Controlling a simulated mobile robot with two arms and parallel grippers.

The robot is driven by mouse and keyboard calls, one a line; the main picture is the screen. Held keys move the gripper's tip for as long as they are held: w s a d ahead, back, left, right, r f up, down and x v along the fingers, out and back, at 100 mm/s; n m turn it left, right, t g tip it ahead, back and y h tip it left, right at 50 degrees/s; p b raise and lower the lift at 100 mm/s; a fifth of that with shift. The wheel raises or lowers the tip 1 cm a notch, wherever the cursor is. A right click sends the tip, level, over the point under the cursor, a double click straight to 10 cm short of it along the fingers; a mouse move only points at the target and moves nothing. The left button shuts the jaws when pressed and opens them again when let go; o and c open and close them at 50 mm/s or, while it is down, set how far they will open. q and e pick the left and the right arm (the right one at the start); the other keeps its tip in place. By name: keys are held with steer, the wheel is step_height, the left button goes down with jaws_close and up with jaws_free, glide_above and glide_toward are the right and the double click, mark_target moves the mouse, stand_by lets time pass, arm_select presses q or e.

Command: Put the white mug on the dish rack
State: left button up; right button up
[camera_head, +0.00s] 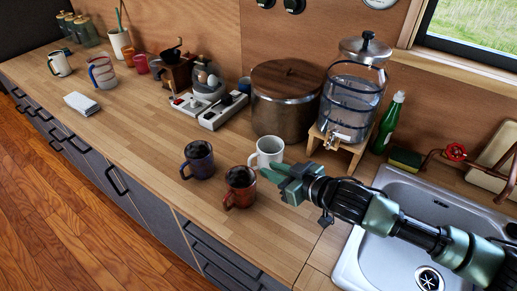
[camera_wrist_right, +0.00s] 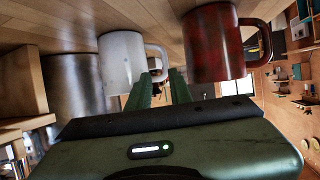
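The white mug (camera_head: 268,150) stands on the wooden counter, left of the sink. It also shows in the right wrist view (camera_wrist_right: 121,62), its handle facing my right gripper's fingers. My right gripper (camera_head: 272,173) is just in front of the mug. In the right wrist view the two green fingers (camera_wrist_right: 162,78) are apart, with the handle's edge near the left finger. I cannot tell whether they touch. The mug does not look gripped. My left gripper is not in view. I cannot make out a dish rack.
A red-brown mug (camera_head: 240,187) and a dark blue mug (camera_head: 198,159) stand close by on the left. Behind are a large pot (camera_head: 285,105) and a glass dispenser (camera_head: 351,100) on a wooden stand. The sink (camera_head: 400,258) lies under my right arm.

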mark_target(253, 165)
steer(key=shift+w+a+f, duration=0.15)
steer(key=shift+a, duration=0.1)
steer(key=p+x, duration=0.2)
steer(key=x, duration=0.4)
steer(key=shift+a, duration=0.25)
steer(key=shift+w+a+f, duration=0.15)
steer(key=shift+a+f, duration=0.1)
steer(key=shift+a, duration=0.05)
jaws_close()
steer(key=shift+r, duration=0.1)
stand_by(0.8)
